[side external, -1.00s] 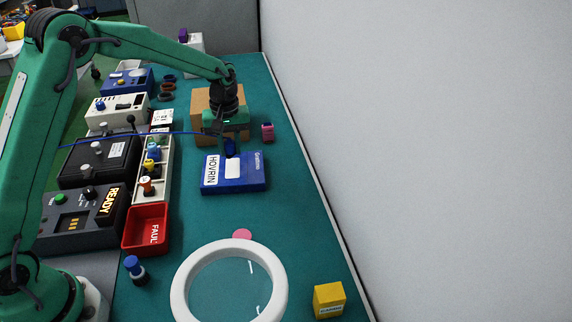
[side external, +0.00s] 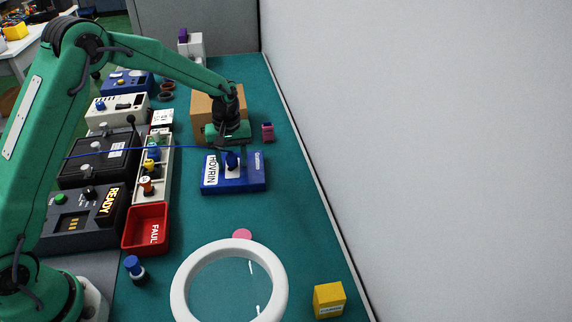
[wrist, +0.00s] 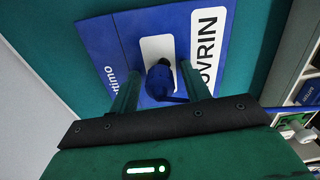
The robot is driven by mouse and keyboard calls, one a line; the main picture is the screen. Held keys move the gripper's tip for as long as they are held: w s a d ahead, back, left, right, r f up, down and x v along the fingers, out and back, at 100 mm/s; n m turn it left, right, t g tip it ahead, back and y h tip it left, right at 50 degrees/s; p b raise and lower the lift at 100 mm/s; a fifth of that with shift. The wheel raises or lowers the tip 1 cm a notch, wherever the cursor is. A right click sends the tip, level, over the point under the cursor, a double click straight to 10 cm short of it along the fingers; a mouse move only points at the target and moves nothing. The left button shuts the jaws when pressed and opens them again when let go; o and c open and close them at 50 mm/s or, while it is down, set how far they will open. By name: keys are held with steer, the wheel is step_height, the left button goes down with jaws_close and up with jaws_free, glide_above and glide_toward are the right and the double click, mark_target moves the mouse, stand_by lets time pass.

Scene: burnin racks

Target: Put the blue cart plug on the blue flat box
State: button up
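The blue cart plug (side external: 232,162) is at the top face of the blue flat box (side external: 255,183), near its far edge, and appears to rest on it. A thin blue cable runs left from it. In the wrist view the plug (wrist: 158,84) is over the box's white label, with its dark tip visible. My gripper (wrist: 162,88) has a finger on each side of the plug, with a visible gap on the left, so it looks open. In the side view my gripper (side external: 230,148) is just above the box, partly hiding the plug.
A narrow rack (side external: 150,170) and a red bin (side external: 146,229) lie left. A white ring (side external: 180,290) and a yellow box (side external: 328,300) are in front. The mat right of the blue box is clear.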

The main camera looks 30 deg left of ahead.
mark_target(230, 152)
steer(key=shift+r, duration=0.2)
step_height(230, 152, up, 11)
steer(key=shift+f, duration=0.1)
steer(key=shift+r, duration=0.6)
stand_by(0.7)
steer(key=s+r+m+t, duration=0.3)
steer(key=s+r+m, duration=0.1)
steer(key=s+r, duration=0.85)
steer(key=s+f+m+t, duration=0.2)
steer(key=s+m, duration=0.3)
steer(key=s, duration=1.2)
steer(key=shift+d+f+t, duration=0.2)
steer(key=shift+f+t, duration=0.1)
steer(key=shift+f, duration=0.4)
